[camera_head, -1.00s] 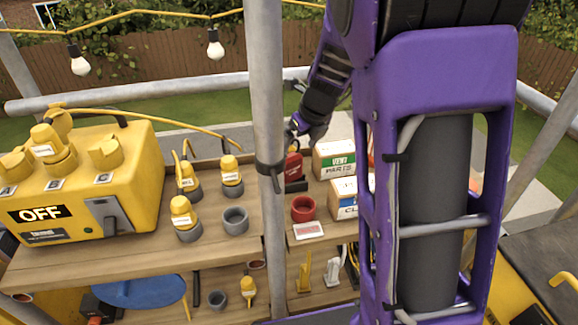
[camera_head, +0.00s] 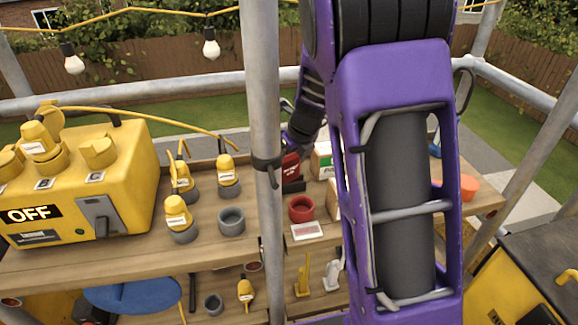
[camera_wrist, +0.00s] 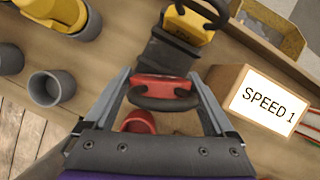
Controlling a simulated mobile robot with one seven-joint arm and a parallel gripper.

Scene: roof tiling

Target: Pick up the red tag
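A red piece that looks like the red tag (camera_head: 291,165) stands on the bench behind the grey pole in the head view. In the wrist view the red tag (camera_wrist: 165,83) has a black loop in front of it and a dark block beyond it. My gripper (camera_wrist: 162,80) is open, with one finger on each side of the red tag. The gap between fingers and tag is too small to judge, so contact is unclear. In the head view my forearm hides part of the area around the tag.
A red cup (camera_head: 301,208) stands just in front of the tag. A box marked SPEED 1 (camera_wrist: 265,100) is close to the right finger in the wrist view. Grey cups (camera_head: 231,221) and a yellow OFF machine (camera_head: 85,180) are left of the pole (camera_head: 264,100).

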